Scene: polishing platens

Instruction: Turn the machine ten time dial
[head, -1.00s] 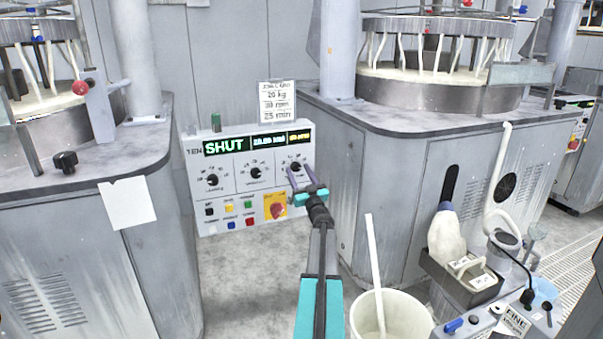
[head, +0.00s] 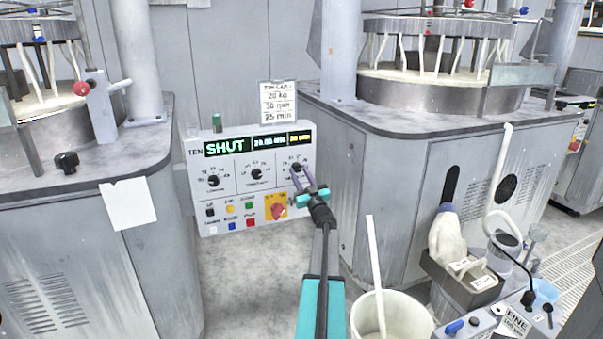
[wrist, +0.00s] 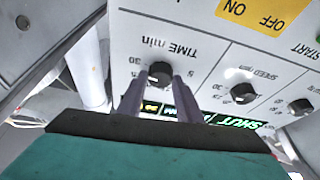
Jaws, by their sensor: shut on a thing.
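The time dial (wrist: 160,73) is a black knob under the label TIME min, upside down in the wrist view. My gripper (wrist: 158,84) is shut on this dial, one finger on each side. In the head view my gripper (head: 297,174) reaches the panel's right-hand dial and partly hides it. The speed dial (wrist: 243,93) and another dial (head: 213,180) are untouched.
A card (head: 278,103) above the panel reads 20 kg, 30 rpm, 25 min. Coloured buttons and a red switch on a yellow plate (head: 271,198) sit below the dials. Grey machines stand on both sides. A white bucket (head: 415,318) stands at lower right.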

